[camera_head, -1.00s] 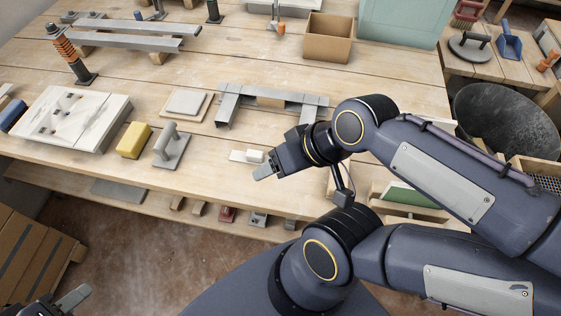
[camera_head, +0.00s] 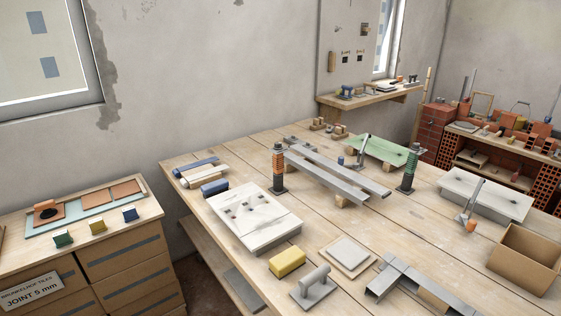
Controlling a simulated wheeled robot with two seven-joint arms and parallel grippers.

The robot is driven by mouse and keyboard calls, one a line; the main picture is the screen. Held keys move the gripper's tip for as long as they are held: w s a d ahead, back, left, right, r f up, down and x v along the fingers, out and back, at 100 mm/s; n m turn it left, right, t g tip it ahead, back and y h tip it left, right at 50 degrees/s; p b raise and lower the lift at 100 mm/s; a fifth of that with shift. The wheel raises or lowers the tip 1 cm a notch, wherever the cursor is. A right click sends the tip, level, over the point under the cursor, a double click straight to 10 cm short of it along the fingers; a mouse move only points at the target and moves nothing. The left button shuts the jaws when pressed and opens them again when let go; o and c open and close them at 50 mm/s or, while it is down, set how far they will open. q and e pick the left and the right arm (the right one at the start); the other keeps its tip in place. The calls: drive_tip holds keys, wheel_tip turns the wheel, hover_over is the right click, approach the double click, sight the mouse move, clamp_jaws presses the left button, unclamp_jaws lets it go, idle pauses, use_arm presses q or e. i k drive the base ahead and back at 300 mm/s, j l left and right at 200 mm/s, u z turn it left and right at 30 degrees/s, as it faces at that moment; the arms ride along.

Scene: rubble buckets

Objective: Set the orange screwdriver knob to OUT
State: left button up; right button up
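I cannot make out an orange screwdriver knob or an OUT mark for sure. A small tool with an orange end (camera_head: 471,226) and a grey metal shank stands by a pale slab on the right of the bench. Two dark posts stand on the bench, one with orange coils (camera_head: 279,160) and one with green coils (camera_head: 408,170). A board on the back wall (camera_head: 346,35) carries small labels and dark fittings, too small to read. Neither of my grippers is in view.
The wooden bench (camera_head: 345,222) holds a marble-like slab (camera_head: 262,222), a yellow sponge (camera_head: 287,262), a grey float (camera_head: 314,288), metal profiles (camera_head: 335,177) and an open cardboard box (camera_head: 525,258). A lower cabinet (camera_head: 125,268) stands at left. Brick shelving is at far right.

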sight(278, 145)
drive_tip(key=i+j, duration=0.15)
drive_tip(key=j, duration=0.15)
drive_tip(key=i+j, duration=0.15)
drive_tip(key=j, duration=0.2)
drive_tip(key=i+j, duration=0.4)
drive_tip(key=j, duration=0.15)
drive_tip(key=i+j, duration=0.4)
drive_tip(key=j, duration=0.15)
drive_tip(key=i+j, duration=0.45)
drive_tip(key=i, duration=0.1)
